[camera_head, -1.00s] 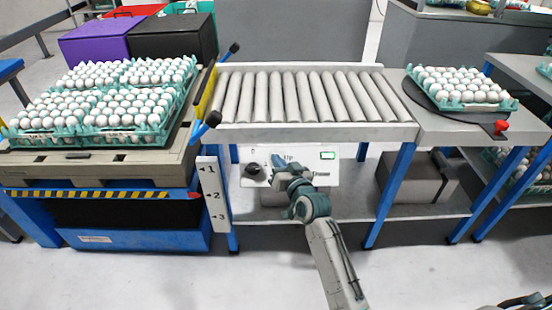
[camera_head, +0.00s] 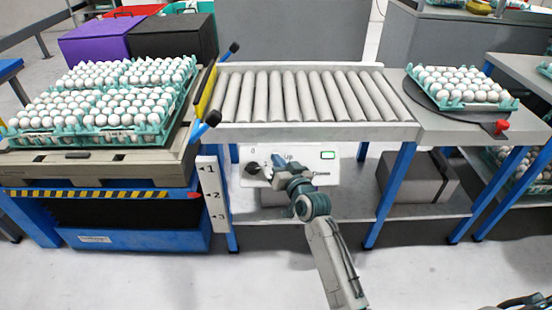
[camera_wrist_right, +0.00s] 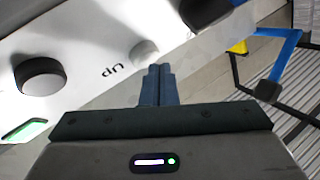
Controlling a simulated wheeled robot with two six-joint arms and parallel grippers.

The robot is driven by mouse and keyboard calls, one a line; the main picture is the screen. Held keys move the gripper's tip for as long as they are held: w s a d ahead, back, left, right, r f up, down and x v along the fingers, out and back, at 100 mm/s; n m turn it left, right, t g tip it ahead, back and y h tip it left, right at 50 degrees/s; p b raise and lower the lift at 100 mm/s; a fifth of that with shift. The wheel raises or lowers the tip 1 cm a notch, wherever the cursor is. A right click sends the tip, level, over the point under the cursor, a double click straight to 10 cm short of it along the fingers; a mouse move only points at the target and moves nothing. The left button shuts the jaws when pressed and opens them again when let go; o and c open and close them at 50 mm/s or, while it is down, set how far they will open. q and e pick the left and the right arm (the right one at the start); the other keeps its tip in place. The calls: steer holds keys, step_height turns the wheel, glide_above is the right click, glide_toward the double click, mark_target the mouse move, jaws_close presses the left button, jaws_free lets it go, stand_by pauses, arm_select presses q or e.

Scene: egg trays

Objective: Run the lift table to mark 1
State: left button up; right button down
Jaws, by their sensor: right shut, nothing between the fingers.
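The lift table (camera_head: 120,172) stands at the left with egg trays (camera_head: 100,105) on its top. A white scale (camera_head: 213,195) with marks 1, 2 and 3 is beside it; the red tip (camera_head: 195,195) of the table's striped edge looks about level with mark 2. The white control panel (camera_head: 325,178) is under the roller conveyor, with a black knob (camera_head: 251,169) at its left. My right gripper (camera_head: 270,163) is shut and empty before the panel, between knob and Up label. In the right wrist view, the shut fingertips (camera_wrist_right: 158,70) are close to a pale round button (camera_wrist_right: 145,52); contact is unclear. My left gripper is out of view.
The roller conveyor (camera_head: 305,132) runs from the lift table to the right table, where an egg tray (camera_head: 460,100) sits on a dark turntable. Blue legs and a lower shelf (camera_head: 345,208) are around the panel. The front floor is clear.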

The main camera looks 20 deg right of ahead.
steer(key=shift+w+d+f+b, duration=0.1)
steer(key=shift+w+f+b, duration=0.3)
stand_by(2.0)
steer(key=shift+r, duration=0.1)
stand_by(2.3)
steer(key=shift+s+r+p, duration=0.6)
steer(key=shift+s+p, duration=0.1)
steer(key=shift+p, duration=0.2)
steer(key=shift+a, duration=0.2)
steer(key=s+r+p, duration=0.1)
steer(key=p, duration=0.1)
steer(key=s+a+r+p, duration=0.1)
steer(key=s+r+p, duration=0.1)
steer(key=shift+s+r, duration=0.15)
steer(key=shift+s, duration=0.1)
stand_by(0.4)
